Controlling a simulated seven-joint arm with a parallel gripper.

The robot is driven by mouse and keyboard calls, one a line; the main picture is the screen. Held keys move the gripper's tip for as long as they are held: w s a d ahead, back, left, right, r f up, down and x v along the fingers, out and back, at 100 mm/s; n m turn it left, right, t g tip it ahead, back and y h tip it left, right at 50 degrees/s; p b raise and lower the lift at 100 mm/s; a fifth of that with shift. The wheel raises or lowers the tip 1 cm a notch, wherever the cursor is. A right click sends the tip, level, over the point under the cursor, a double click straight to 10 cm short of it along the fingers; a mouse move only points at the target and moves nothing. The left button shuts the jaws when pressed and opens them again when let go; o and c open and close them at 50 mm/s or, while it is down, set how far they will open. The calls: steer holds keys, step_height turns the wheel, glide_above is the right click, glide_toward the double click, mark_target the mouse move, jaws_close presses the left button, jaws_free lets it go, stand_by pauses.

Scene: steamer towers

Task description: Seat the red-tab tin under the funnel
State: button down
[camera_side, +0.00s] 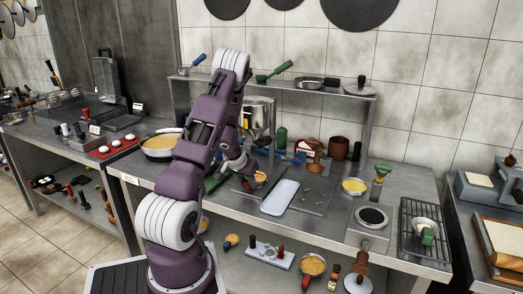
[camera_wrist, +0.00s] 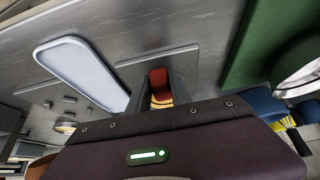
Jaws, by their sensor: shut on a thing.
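My gripper (camera_wrist: 159,92) points down at the metal worktop in the wrist view. Its fingers are shut on a red piece, which looks like the tab of the red-tab tin (camera_wrist: 159,78). Orange-yellow shows just below the red between the fingers. In the side view my gripper is low over the worktop, partly hidden by my arm. A small orange-yellow round thing (camera_side: 260,177) shows beside it, probably the same tin. I cannot pick out the funnel for certain; a silver vessel (camera_side: 259,113) stands behind my arm under the shelf.
A pale oblong tray (camera_side: 280,197) lies right of my gripper. It also shows in the wrist view (camera_wrist: 82,72). A yellow-filled bowl (camera_side: 354,187) and a round burner (camera_side: 371,217) stand farther right. Brown pots (camera_side: 338,148) stand behind. A green board (camera_wrist: 262,45) lies close by.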

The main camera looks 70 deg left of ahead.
steer(key=c, duration=1.1)
jaws_free()
steer(key=v, duration=0.7)
steer(key=shift+v, duration=2.2)
